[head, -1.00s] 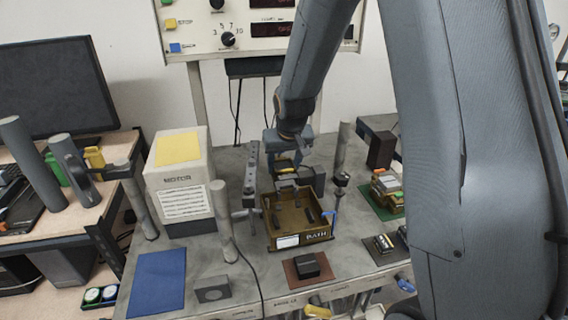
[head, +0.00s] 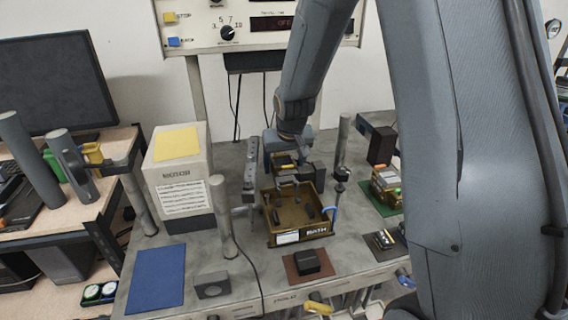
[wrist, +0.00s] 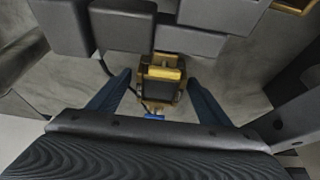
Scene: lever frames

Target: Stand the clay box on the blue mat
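The blue mat (head: 155,279) lies bare at the front left of the bench. No box is clearly clay-coloured; a small dark box (head: 306,262) stands on a reddish-brown mat (head: 296,278) at the front. A dark brown box (head: 381,146) stands at the back right. My gripper (head: 285,158) is behind the ochre bath, low over the bench. In the wrist view my gripper (wrist: 160,92) is open, with blue fingers spread on either side of an ochre and black piece (wrist: 160,84). The fingers look apart from it. The head view partly hides this piece.
The open bath (head: 302,234) stands mid-bench, with upright posts (head: 223,220) around it. A motor box (head: 181,190) stands behind the blue mat, and a grey block (head: 212,285) to its right. Dark blocks (wrist: 124,24) crowd the top of the wrist view.

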